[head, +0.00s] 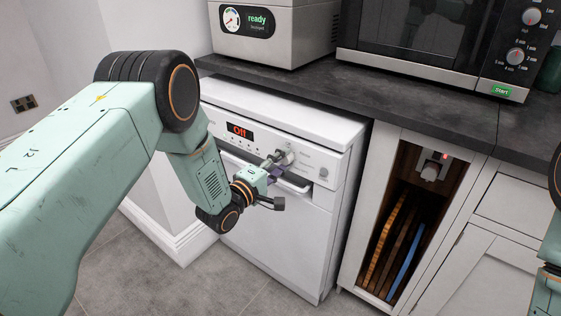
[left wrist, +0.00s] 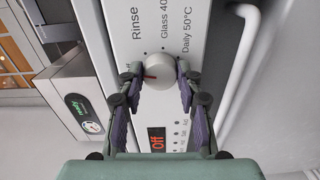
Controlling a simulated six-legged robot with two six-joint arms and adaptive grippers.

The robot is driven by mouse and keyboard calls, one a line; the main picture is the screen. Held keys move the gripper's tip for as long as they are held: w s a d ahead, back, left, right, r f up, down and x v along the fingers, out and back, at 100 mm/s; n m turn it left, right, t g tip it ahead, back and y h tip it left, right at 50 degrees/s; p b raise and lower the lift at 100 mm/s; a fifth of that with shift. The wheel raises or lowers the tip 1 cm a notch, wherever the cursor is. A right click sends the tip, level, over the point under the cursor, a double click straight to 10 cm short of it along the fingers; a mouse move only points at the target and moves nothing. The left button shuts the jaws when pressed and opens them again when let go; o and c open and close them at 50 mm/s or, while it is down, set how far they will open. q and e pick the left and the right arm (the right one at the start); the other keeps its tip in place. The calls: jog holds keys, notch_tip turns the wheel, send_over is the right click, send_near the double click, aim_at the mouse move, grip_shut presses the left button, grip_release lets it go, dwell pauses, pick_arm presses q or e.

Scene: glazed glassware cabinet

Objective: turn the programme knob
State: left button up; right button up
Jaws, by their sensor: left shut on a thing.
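The programme knob (left wrist: 158,71) is a round silver dial on the white dishwasher's (head: 275,215) front panel. In the left wrist view its red mark points left in the picture, towards the side with the word "Rinse"; "Glass 40" and "Daily 50°C" are printed further right. My left gripper (head: 279,161) is shut on the knob, one finger on each side. In the head view the fingers partly hide the knob. The dishwasher's display (head: 240,131) reads "Off" in red. My right gripper is out of view; only part of the right arm shows at the right edge.
The dishwasher's handle (head: 292,183) lies just below the gripper. A dark worktop (head: 400,97) above carries an appliance reading "ready" (head: 258,22) and a microwave (head: 430,45). An open compartment with upright boards (head: 392,245) is to the right. Grey floor is clear in front.

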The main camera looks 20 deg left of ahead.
pick_arm(q)
jog(key=shift+a+r+n, duration=0.1)
jog(key=shift+n, duration=1)
jog(key=o, duration=1.2)
jog(key=shift+s, duration=0.1)
jog(key=v, duration=1.1)
jog(key=shift+s+a, duration=0.1)
jog(key=shift+s, duration=0.3)
